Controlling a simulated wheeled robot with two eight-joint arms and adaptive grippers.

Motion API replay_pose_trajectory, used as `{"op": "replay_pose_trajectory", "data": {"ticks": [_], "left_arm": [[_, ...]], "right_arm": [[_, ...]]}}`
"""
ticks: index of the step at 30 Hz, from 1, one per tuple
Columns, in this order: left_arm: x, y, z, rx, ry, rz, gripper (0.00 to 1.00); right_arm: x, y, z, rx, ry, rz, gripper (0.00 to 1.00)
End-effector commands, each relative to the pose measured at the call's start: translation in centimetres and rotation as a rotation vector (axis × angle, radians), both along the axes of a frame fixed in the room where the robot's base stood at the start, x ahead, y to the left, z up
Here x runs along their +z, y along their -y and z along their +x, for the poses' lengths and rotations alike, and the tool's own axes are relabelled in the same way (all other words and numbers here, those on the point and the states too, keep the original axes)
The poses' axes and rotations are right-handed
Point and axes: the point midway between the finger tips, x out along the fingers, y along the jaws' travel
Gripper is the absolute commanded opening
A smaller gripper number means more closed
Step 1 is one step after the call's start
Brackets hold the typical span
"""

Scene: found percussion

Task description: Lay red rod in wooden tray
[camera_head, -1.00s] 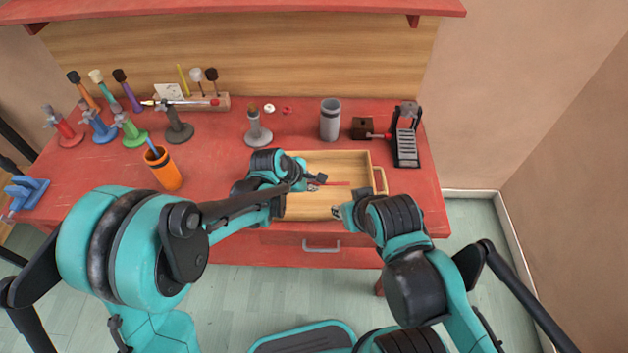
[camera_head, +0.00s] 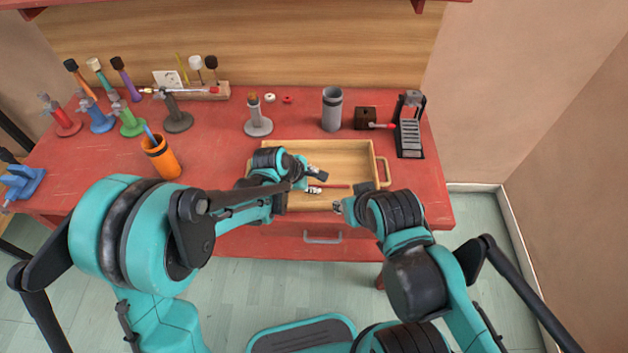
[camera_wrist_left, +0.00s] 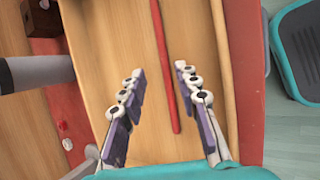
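The red rod (camera_head: 336,186) lies in the wooden tray (camera_head: 340,152) and seems to rest on its floor. My left gripper (camera_head: 315,181) is over the tray at the rod's left end. In the left wrist view the gripper (camera_wrist_left: 160,82) is open, with the red rod (camera_wrist_left: 163,60) between its spread fingers, closer to one of them. The tray (camera_wrist_left: 105,45) lies beneath, and the rod's far end runs out of that view. My right gripper (camera_head: 338,207) is by the tray's front right corner; its fingers are too small to tell.
A grey cylinder (camera_head: 332,110), a brown block (camera_head: 366,118) and a black rack (camera_head: 409,128) stand behind the tray. A grey stand (camera_head: 258,124) is behind its left side. An orange cup (camera_head: 160,157) and several coloured stands are farther left on the red table (camera_head: 215,150).

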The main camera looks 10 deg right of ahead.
Motion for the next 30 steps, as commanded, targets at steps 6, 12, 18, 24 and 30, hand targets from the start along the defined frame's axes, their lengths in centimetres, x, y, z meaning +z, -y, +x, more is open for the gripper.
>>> {"op": "replay_pose_trajectory", "data": {"ticks": [6, 12, 18, 24, 30], "left_arm": [[1.7, -1.0, -0.5, 0.002, -0.001, 0.0, 0.32], [5.1, -2.9, -1.7, 0.002, -0.001, 0.0, 0.32], [8.2, -4.5, -2.8, 0.002, -0.001, -0.001, 0.32], [9.8, -5.4, -3.3, 0.0, 0.0, 0.0, 0.32], [10.1, -5.5, -3.4, 0.0, 0.0, 0.0, 0.32]], "right_arm": [[0.0, 0.0, 0.0, 0.0, 0.0, 0.0, 0.33], [0.0, 0.0, 0.0, 0.0, 0.0, 0.0, 0.33], [0.0, 0.0, 0.0, 0.0, 0.0, 0.0, 0.33], [0.0, 0.0, 0.0, 0.0, 0.0, 0.0, 0.33], [0.0, 0.0, 0.0, 0.0, 0.0, 0.0, 0.33]]}}
